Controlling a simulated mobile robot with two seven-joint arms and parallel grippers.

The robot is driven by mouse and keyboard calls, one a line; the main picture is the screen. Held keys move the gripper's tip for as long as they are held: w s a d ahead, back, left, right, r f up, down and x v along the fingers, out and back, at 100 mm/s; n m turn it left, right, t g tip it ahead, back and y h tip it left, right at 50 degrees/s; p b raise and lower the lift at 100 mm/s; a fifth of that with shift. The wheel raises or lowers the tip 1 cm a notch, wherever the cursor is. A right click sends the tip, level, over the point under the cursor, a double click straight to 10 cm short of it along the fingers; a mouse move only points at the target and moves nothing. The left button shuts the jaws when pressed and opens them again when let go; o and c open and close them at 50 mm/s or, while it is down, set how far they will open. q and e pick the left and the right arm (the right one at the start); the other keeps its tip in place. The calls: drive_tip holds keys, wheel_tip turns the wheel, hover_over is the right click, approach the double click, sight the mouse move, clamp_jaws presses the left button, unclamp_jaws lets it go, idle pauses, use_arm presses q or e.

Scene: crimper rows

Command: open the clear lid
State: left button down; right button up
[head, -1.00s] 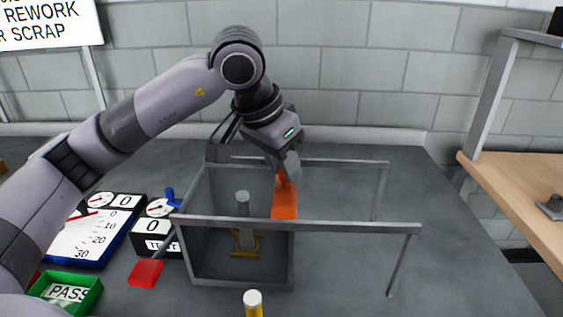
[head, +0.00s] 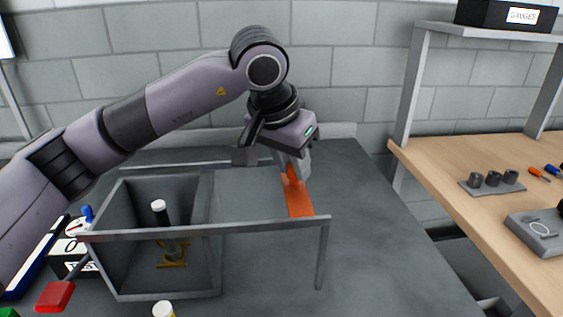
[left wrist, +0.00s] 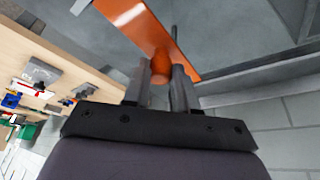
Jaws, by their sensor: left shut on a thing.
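My left gripper (head: 292,167) is shut on the knob of the orange handle (head: 299,197). The wrist view shows both fingers (left wrist: 160,76) closed around the knob below the orange plate (left wrist: 142,27). The handle stands between two grey rails (head: 265,227), well to the right of the grey-framed box (head: 165,297). The clear lid's pane itself is too transparent to make out. Inside the box a grey post with a pale top (head: 160,212) stands in a yellow holder (head: 172,263). My right gripper is not in view.
A red paddle (head: 55,296) and a dial gauge (head: 75,228) are left of the box. A white-capped yellow item (head: 163,309) stands in front. A wooden bench (head: 470,205) with parts is at the right. The grey table right of the rails is clear.

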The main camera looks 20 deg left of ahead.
use_arm(q)
drive_tip(key=shift+w+d, duration=0.15)
drive_tip(key=shift+d, duration=0.15)
drive_tip(key=c, duration=0.9)
unclamp_jaws()
drive_tip(key=shift+r, duration=0.1)
drive_tip(key=v, duration=0.7)
drive_tip(key=shift+b, duration=0.4)
drive_tip(key=shift+a, duration=0.1)
